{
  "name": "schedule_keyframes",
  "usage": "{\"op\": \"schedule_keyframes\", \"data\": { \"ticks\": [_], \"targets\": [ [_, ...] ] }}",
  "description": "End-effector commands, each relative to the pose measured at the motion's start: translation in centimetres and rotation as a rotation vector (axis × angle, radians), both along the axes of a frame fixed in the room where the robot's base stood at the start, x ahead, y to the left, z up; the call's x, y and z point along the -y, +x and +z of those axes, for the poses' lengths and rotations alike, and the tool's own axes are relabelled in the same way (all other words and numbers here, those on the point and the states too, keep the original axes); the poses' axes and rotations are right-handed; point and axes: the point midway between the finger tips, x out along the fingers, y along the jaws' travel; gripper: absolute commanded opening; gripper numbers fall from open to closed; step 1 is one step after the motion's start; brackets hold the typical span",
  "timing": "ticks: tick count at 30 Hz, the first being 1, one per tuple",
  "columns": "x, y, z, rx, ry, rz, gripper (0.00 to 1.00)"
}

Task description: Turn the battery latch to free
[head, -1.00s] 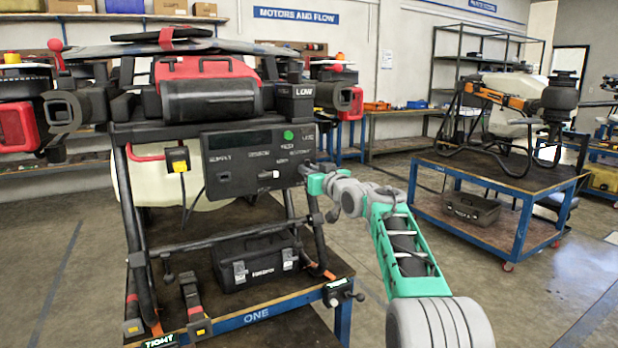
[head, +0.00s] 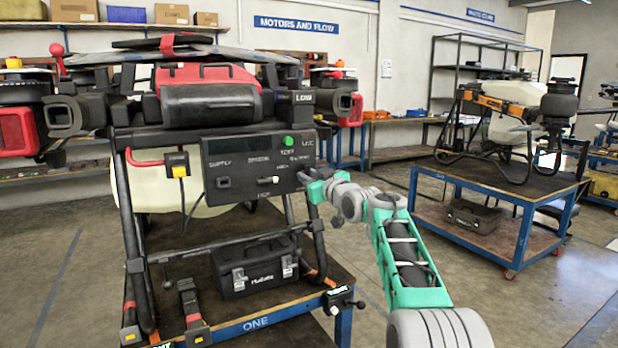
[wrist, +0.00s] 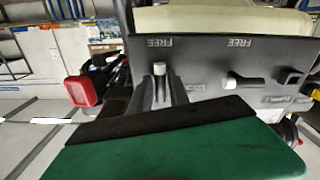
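In the wrist view a dark panel (wrist: 207,72) carries two FREE labels, both upside down in the picture. One lever with a pale tip (wrist: 159,69) stands upright below the left label. A second lever (wrist: 246,83) lies sideways under the right label, its pale tip to the left. My gripper (wrist: 160,88) has its dark fingers apart on either side of the upright lever; whether they touch it is unclear. In the head view my gripper (head: 306,179) is at the right edge of the drone's black front panel (head: 240,172), its fingertips too small to read.
The drone stands on a blue-edged bench (head: 257,320) marked ONE. A black toolbox (head: 256,266) sits beneath it. A black square block (wrist: 290,77) juts from the panel beside the second lever. Another drone rests on a bench (head: 470,222) at right, with open floor between.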

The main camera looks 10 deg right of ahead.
Motion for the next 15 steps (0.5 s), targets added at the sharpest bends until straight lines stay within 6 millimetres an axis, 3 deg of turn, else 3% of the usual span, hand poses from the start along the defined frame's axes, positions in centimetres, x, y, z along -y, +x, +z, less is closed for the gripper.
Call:
{"op": "schedule_keyframes", "data": {
  "ticks": [4,11,15],
  "targets": [
    [0.0,0.0,0.0,0.000,0.001,0.000,0.34],
    [0.0,0.0,0.0,-0.001,0.002,0.001,0.34],
    [0.4,-1.0,0.0,0.000,0.001,0.000,0.34]
  ]
}}
